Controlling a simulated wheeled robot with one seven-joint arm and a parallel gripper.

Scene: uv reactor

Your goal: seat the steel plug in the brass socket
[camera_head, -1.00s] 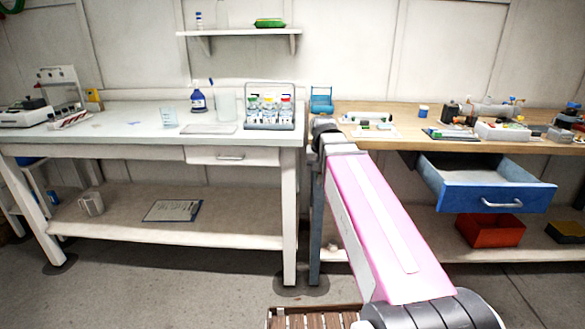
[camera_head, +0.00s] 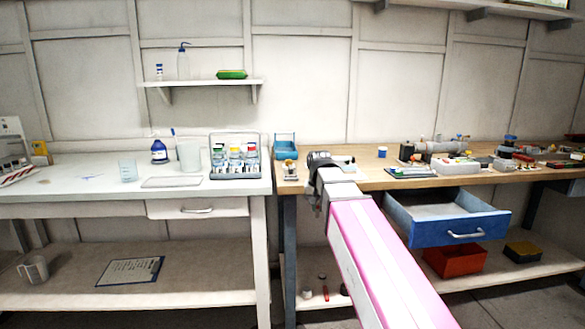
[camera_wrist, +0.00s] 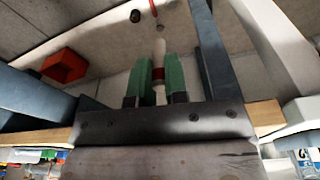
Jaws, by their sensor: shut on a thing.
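My gripper (camera_wrist: 158,75) has green fingers in the wrist view and is shut on a pale cylinder with a red-brown band (camera_wrist: 158,55). It is the only candidate I see for the steel plug, but I cannot confirm its material. It sticks out beyond the fingers, with the floor and lower shelf behind it. In the head view my pink arm reaches to the left front part of the wooden bench, and the gripper's fingers cannot be made out there. I cannot pick out the brass socket; it may be hidden behind my arm or too small to tell.
The wooden bench (camera_head: 375,178) carries a blue basket (camera_head: 286,150) and several devices toward the right. An open blue drawer (camera_head: 450,228) juts out right of my arm. A red bin (camera_head: 455,260) sits below. A white table (camera_head: 90,185) stands left.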

